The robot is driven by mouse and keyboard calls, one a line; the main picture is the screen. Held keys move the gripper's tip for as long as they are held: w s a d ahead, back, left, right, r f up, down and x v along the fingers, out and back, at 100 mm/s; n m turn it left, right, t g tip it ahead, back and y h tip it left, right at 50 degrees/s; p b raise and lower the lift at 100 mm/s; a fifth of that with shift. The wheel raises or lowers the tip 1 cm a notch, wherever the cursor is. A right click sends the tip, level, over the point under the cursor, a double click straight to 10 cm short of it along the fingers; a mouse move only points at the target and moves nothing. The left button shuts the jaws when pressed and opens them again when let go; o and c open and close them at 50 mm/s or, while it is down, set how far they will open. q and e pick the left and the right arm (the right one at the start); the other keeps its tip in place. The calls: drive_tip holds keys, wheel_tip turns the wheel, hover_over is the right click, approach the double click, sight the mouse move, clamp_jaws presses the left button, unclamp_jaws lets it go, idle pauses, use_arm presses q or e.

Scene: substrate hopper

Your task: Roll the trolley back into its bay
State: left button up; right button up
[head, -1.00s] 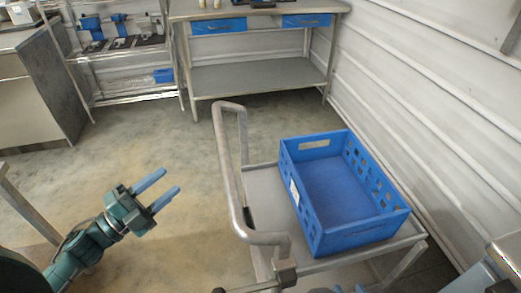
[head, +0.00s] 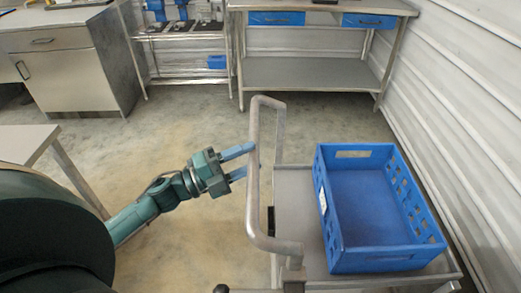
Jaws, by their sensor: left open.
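The trolley (head: 298,207) is a grey metal cart with a tubular push handle (head: 253,185) on its left side. It stands near the corrugated wall on the right. An empty blue crate (head: 372,205) sits on its top. My left gripper (head: 241,162) is open, with its two blue fingers pointing at the handle bar from the left. The fingertips are at or very near the bar; I cannot tell whether they touch it. Nothing shows between the fingers. My right gripper is not in view. The trolley's lower part is cut off by the frame. I cannot make out a marked bay.
A workbench (head: 305,74) with blue drawers and a lower shelf stands at the back. A shelf rack (head: 190,72) and a metal cabinet (head: 75,80) stand to its left. A table corner (head: 22,141) is at the left. The floor between is clear.

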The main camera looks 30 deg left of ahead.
use_arm(q)
drive_tip(key=x, duration=0.3)
drive_tip(key=shift+w+d, duration=0.2)
drive_tip(key=shift+w, duration=0.05)
drive_tip(key=shift+c, duration=0.6)
clamp_jaws()
